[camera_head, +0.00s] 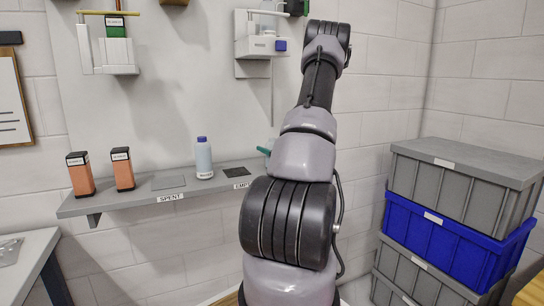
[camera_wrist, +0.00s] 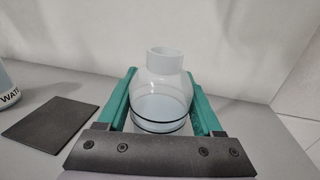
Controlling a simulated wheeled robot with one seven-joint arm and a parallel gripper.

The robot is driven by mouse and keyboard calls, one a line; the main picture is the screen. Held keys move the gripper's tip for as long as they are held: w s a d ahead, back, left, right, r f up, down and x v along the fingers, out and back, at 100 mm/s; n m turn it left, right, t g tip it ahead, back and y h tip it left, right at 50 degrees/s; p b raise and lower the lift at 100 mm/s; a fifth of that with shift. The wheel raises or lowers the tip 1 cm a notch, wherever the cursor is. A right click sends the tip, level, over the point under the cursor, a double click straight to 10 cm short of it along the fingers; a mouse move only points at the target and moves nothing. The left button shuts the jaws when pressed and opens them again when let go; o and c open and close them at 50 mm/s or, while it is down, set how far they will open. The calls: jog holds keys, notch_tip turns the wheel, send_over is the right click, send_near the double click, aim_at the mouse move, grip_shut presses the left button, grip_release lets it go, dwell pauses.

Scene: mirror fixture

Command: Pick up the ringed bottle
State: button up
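The ringed bottle (camera_wrist: 161,95) is pale, with a narrow neck and dark rings around its lower body. In the wrist view it stands upright on the grey shelf, between the two green fingers of my gripper (camera_wrist: 161,92). The fingers are spread along both sides of it, with what looks like a slim gap on each side; contact is hard to judge. In the head view my arm hides the bottle, and only a green finger part of my gripper (camera_head: 264,151) shows.
A blue-capped bottle (camera_head: 204,160) stands left on the shelf (camera_head: 140,201); its WATER label shows in the wrist view. A dark square pad (camera_head: 235,171) lies between it and my gripper. Two orange-and-black packs (camera_head: 122,170) stand farther left. Stacked crates (camera_head: 445,230) fill the right.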

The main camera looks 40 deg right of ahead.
grip_shut()
jog(key=shift+r, duration=0.1)
